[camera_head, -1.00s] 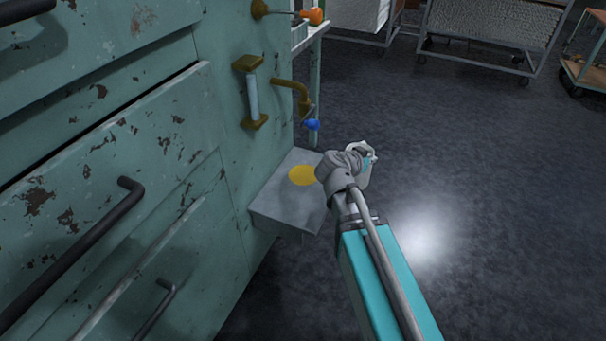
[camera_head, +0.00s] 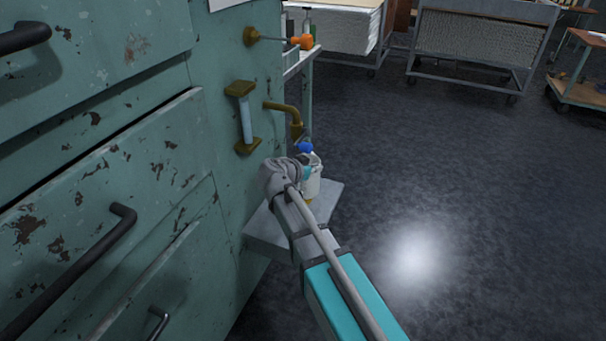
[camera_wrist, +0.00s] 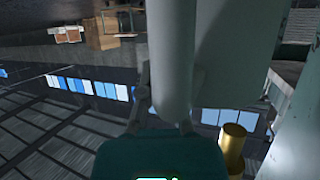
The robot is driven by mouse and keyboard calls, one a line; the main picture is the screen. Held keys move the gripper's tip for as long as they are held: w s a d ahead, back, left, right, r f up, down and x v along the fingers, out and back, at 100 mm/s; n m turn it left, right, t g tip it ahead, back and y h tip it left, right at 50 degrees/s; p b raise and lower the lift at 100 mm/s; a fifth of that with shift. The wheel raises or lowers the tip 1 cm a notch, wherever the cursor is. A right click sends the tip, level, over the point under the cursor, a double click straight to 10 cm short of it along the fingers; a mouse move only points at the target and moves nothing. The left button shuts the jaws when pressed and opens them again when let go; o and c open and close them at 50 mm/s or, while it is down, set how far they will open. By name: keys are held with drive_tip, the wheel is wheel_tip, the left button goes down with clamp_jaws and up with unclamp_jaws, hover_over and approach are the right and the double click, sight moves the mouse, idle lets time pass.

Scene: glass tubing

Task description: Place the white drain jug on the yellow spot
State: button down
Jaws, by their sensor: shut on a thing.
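The white drain jug (camera_head: 314,183) is over the small grey ledge, under the brass tap with the blue handle. My gripper (camera_head: 306,173) is shut on the jug, which is partly hidden behind my wrist. In the wrist view the jug's large pale body (camera_wrist: 228,55) and its handle (camera_wrist: 172,60) fill the middle. The yellow spot (camera_head: 307,203) shows only as a small sliver below the jug; the rest is hidden. I cannot tell whether the jug touches the ledge.
The grey ledge (camera_head: 262,230) juts from the worn green cabinet (camera_head: 150,160). The brass tap (camera_head: 285,107) with its blue handle (camera_head: 303,147) is right above the jug. A sight tube (camera_head: 245,118) stands to the left. The floor to the right is clear.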

sight(309, 188)
drive_tip(key=a, duration=0.1)
drive_tip(key=w+a, duration=0.1)
drive_tip(key=a, duration=0.1)
drive_tip(key=shift+w+a, duration=0.1)
drive_tip(key=shift+f+b, duration=1.8)
drive_tip(key=shift+f, duration=0.15)
drive_tip(key=c, duration=0.8)
unclamp_jaws()
drive_tip(key=shift+r, duration=0.25)
